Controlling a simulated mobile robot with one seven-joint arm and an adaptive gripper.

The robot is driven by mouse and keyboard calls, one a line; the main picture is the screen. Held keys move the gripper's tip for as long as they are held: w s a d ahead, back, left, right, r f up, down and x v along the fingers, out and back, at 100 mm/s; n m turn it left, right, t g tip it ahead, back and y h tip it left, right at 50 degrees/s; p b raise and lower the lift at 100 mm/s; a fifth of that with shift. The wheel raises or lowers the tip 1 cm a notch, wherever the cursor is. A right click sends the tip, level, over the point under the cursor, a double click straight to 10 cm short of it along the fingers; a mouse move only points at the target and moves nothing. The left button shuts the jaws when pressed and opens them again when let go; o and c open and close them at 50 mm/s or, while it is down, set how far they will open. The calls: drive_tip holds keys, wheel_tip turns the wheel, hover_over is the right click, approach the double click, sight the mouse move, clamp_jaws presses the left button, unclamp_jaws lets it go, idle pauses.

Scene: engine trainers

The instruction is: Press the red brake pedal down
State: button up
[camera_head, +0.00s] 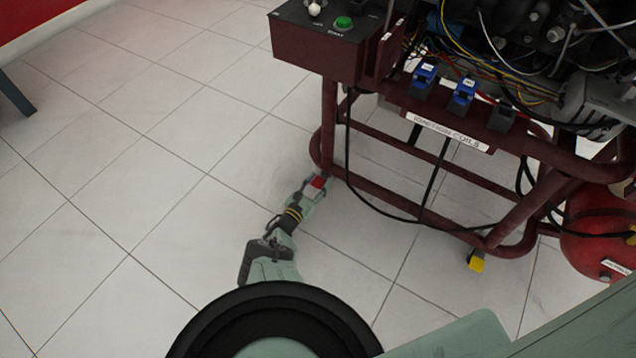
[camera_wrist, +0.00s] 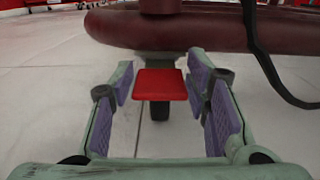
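The red brake pedal (camera_wrist: 160,84) is a small flat red pad at the foot of the dark red frame, straight ahead in the wrist view. In the head view the red pedal (camera_head: 317,182) shows at the frame's lower left corner, between my gripper's fingers. My gripper (camera_wrist: 162,95) is open, with its purple-padded fingers on either side of the pedal. Gaps show between the fingers and the pedal in the wrist view. In the head view my gripper (camera_head: 313,190) is low, close to the floor.
The dark red tube frame (camera_head: 390,165) of the engine trainer stands just beyond the pedal. A black cable (camera_head: 375,207) hangs along it, and also shows right of my gripper in the wrist view (camera_wrist: 268,62). A yellow caster pedal (camera_head: 476,263) and red tank (camera_head: 598,235) are right. Tiled floor is clear left.

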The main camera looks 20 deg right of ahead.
clamp_jaws()
idle(0.3)
